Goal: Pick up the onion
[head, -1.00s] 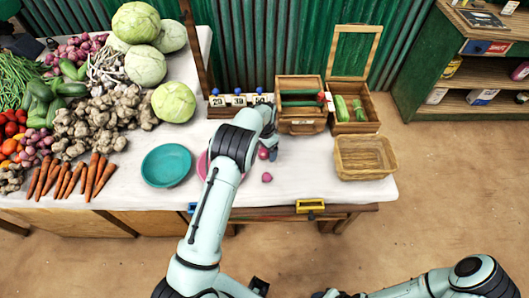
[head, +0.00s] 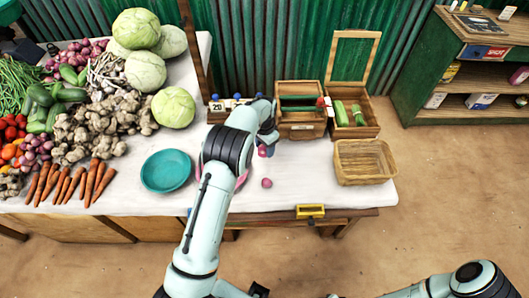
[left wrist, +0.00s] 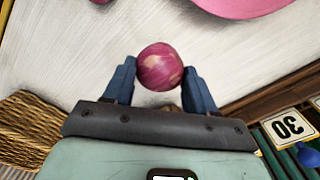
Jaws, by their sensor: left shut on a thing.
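My left gripper (head: 268,150) is over the white table, in front of the small wooden boxes. In the left wrist view the left gripper (left wrist: 158,68) is shut on a purple-red onion (left wrist: 160,66), which sits between the two blue fingertips. In the head view the held onion (head: 262,152) shows partly beside the fingers. A second onion (head: 267,183) lies loose on the cloth nearer the front edge. It appears to be the one cut off at the top of the left wrist view. My right gripper is not in view; only part of that arm shows at lower right.
A wicker basket (head: 365,180) stands to the right. A teal plate (head: 166,171) is to the left, and a pink plate (left wrist: 245,6) is mostly behind my left arm. Wooden boxes (head: 301,128) and number cards (left wrist: 288,126) stand behind. Vegetables crowd the far left.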

